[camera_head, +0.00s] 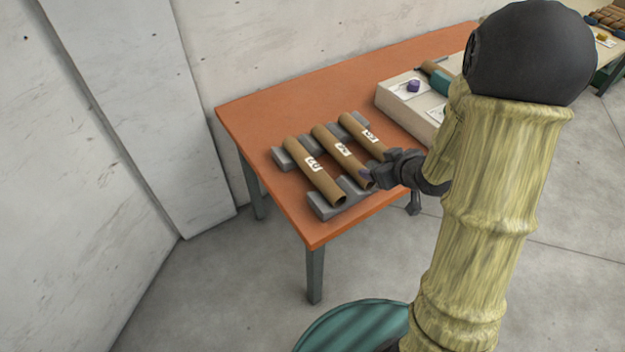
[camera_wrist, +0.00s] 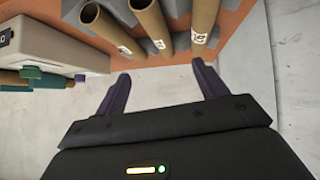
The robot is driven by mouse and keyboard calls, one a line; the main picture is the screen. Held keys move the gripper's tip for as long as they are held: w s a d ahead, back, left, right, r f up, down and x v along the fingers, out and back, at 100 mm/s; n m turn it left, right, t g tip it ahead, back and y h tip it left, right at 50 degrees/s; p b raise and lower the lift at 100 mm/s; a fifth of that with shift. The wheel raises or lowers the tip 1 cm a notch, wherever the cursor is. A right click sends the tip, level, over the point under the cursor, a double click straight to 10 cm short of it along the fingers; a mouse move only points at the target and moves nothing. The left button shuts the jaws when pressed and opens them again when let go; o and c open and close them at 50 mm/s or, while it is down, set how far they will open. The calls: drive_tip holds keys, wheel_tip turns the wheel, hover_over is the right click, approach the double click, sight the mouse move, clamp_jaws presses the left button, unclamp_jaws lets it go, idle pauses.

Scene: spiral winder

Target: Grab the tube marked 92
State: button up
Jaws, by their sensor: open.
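Three brown cardboard tubes with white labels lie side by side: the left tube (camera_head: 318,177), the middle tube (camera_head: 338,148) and the right tube (camera_head: 355,127). The labels are too small and blurred to tell which tube is marked 92. In the wrist view, the tube nearest the beige box (camera_wrist: 106,27) is at left, another tube (camera_wrist: 150,20) in the middle and the third (camera_wrist: 203,20) at right. My gripper (camera_head: 376,174) is near the front ends of the middle and right tubes. In the wrist view my gripper (camera_wrist: 160,74) is open, its fingers apart with nothing between them.
The tubes rest across grey holders (camera_head: 327,206) on an orange table (camera_head: 280,98). A beige box (camera_head: 391,97) with a purple item and a green-ended tube stands to their right. A concrete wall (camera_head: 290,40) stands behind. A teal round object (camera_head: 345,318) is on the floor in front.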

drive_tip(key=a+f+n+y+b, duration=0.2)
drive_tip(key=a+f+y, duration=0.2)
drive_tip(key=f, duration=0.1)
drive_tip(key=shift+s+n+y+b, duration=0.3)
drive_tip(key=shift+y+b, duration=0.05)
drive_tip(key=shift+y, duration=0.05)
approach(318, 168)
drive_tip(key=x, duration=0.5)
drive_tip(key=shift+w+d+f, duration=0.1)
drive_tip(key=shift+f, duration=0.05)
drive_tip(key=x, duration=0.5)
